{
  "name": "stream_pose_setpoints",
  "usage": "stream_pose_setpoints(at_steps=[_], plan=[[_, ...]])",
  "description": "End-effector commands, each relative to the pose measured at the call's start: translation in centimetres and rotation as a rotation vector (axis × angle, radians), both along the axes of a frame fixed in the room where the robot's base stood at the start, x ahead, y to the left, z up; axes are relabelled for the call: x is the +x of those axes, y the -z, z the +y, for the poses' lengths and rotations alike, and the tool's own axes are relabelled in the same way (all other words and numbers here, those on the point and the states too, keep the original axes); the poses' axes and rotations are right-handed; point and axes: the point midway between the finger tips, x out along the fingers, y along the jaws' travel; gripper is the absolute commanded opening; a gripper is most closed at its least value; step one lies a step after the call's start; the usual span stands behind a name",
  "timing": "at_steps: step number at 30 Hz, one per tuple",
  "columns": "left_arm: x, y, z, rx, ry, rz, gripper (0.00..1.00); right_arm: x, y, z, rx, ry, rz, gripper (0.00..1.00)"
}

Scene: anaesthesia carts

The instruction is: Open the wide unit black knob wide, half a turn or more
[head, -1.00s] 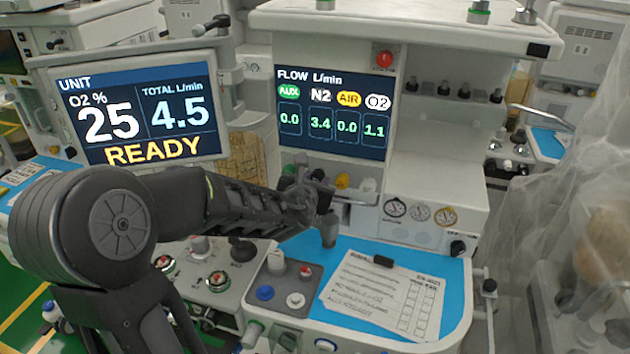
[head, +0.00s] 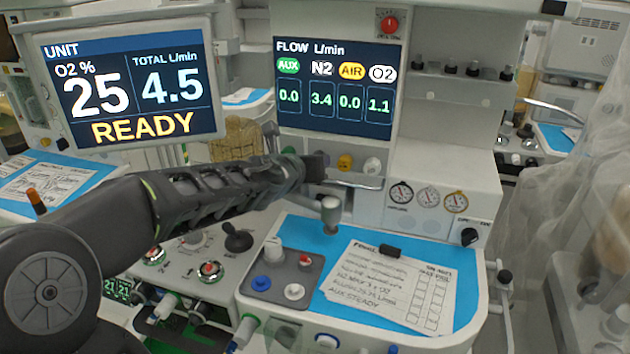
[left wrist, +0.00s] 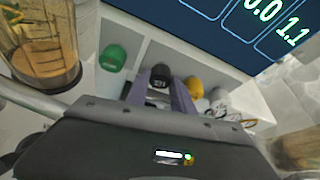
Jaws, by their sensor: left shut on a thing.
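The black knob (left wrist: 160,76) sits in the flow-knob row under the flow screen, between a green knob (left wrist: 112,58) and a yellow knob (left wrist: 194,87). My left gripper (left wrist: 162,88) has one finger on each side of the black knob and is shut on it. In the head view my left gripper (head: 312,167) reaches in from the left and mostly hides this knob. The flow screen (head: 334,88) reads AUX 0.0, N2 3.4, AIR 0.0 and O2 1.1. My right gripper is not in view.
A white knob (left wrist: 218,97) is right of the yellow one. The unit screen (head: 130,85) reads O2 25%, total 4.5, READY. A clear canister (left wrist: 42,45) stands close left of the gripper. Paper sheets (head: 385,287) lie on the blue worktop (head: 310,235) below.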

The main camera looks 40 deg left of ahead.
Motion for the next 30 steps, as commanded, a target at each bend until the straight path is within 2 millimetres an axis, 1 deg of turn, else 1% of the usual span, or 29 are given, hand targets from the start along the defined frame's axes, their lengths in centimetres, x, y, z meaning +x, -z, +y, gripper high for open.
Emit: stream_pose_setpoints(at_steps=[1, 9, 21, 30], plan=[[0.0, 0.8, 0.1, -0.044, 0.000, -0.021, 0.00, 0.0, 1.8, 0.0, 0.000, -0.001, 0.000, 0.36], [-0.1, 0.6, 0.3, -0.284, -0.002, -0.101, 0.00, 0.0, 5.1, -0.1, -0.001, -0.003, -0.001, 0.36], [-0.2, 0.6, 0.5, -0.642, 0.000, -0.225, 0.00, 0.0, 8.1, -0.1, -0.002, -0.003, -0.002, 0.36], [-0.2, 0.7, 0.6, -0.870, 0.000, -0.303, 0.00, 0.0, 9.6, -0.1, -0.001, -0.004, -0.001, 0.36]])
